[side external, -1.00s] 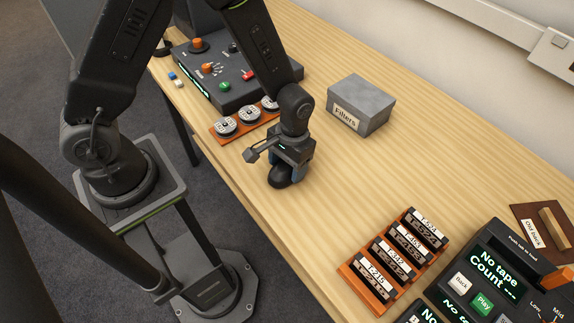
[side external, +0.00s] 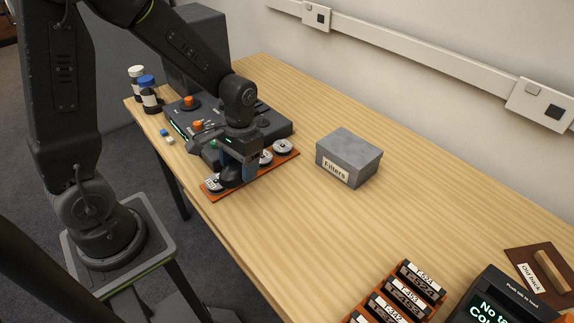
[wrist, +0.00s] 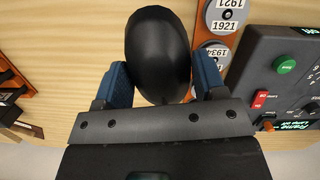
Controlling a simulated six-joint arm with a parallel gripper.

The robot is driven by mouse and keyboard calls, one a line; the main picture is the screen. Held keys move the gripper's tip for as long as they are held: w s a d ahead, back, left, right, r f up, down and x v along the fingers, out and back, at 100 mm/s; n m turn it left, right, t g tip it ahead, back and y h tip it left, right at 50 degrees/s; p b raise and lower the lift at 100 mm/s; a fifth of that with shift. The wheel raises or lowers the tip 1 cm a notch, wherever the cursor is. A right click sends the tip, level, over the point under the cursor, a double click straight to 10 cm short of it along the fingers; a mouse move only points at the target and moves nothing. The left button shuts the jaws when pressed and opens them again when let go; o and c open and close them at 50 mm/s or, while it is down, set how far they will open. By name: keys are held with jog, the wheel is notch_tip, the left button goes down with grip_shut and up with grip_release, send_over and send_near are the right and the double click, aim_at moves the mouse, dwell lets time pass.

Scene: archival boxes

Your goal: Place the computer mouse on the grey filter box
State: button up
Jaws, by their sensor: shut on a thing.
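The black computer mouse (side external: 229,176) is held between the blue fingers of my gripper (side external: 238,168). In the wrist view the mouse (wrist: 158,50) fills the space between the two fingers of my gripper (wrist: 160,80), its rounded end pointing away. In the side view it overlaps the orange rack of reels; its height above the rack is hard to tell. The grey filter box (side external: 349,150), labelled "Filters", stands shut on the table to the right of my gripper, with a bare flat top.
The orange rack (side external: 247,178) holds several labelled reels. A dark control panel (side external: 272,123) with buttons stands behind it. A tape rack (side external: 405,297) and a dark display unit (side external: 500,302) are at lower right. The table between the racks is clear.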

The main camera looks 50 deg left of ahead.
jog(key=w+a+r+n+t+h, duration=0.15)
jog(key=w+r+n, duration=0.25)
jog(key=w+n, duration=0.55)
jog(key=w+a+r+n, duration=0.2)
jog(key=w+r+n, duration=0.35)
jog(key=w, duration=0.75)
jog(key=n, duration=0.1)
send_over(343, 152)
jog(key=f, duration=0.8)
jog(key=shift+w+a+f, duration=0.1)
jog(key=shift+a, duration=0.15)
jog(key=shift+f, duration=1.95)
jog(key=shift+f, duration=0.1)
jog(key=o, duration=0.9)
jog(key=shift+o, duration=0.2)
